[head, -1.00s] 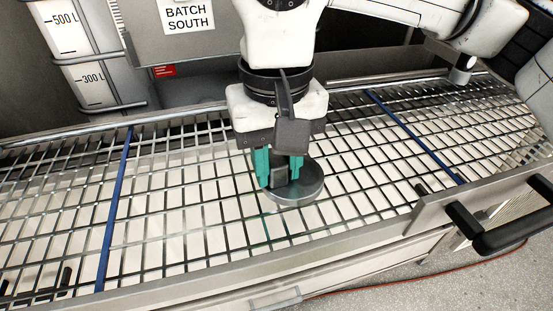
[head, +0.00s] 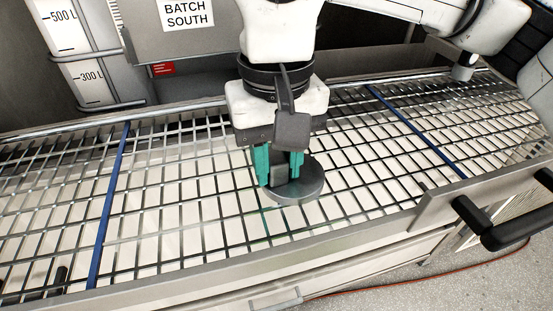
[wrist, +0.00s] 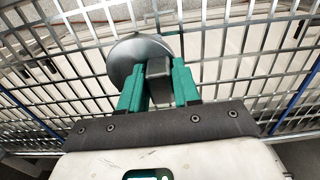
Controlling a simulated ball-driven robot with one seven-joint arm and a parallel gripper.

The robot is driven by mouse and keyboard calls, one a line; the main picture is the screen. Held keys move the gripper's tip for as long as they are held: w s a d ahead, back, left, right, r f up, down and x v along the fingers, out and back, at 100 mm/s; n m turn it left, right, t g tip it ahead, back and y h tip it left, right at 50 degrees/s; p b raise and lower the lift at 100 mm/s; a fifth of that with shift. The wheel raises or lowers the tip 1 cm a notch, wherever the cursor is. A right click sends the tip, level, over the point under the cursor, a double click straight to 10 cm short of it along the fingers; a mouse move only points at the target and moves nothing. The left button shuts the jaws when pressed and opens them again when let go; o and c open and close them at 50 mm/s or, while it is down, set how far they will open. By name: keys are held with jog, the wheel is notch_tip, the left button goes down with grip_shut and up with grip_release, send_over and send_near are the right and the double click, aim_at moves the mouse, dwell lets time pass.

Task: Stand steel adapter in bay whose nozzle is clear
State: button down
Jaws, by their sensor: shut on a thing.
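The steel adapter is a grey round disc (head: 306,188) with a small block standing up from it. My gripper (head: 280,180) has its two green fingers shut on that block, from above. The disc lies flat or nearly so at the mesh of the middle bay, between two blue strips. I cannot tell whether it touches the wires. In the wrist view the disc (wrist: 138,48) shows beyond the fingers (wrist: 157,70). The nozzles are not clearly visible; a dark upright piece (head: 61,279) shows in the left bay, near the front.
The wire rack (head: 180,225) is divided by a left blue strip (head: 108,215) and a right blue strip (head: 415,132). A steel front rail (head: 200,272) edges it. A black handle (head: 505,232) stands at the right. A "BATCH SOUTH" sign (head: 186,13) and a marked tank (head: 85,50) are behind.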

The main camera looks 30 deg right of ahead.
grip_release()
dwell(0.8)
jog(key=shift+r, duration=0.2)
jog(key=shift+r+p, duration=2.6)
jog(key=shift+r, duration=1.75)
jog(key=shift+f, duration=0.1)
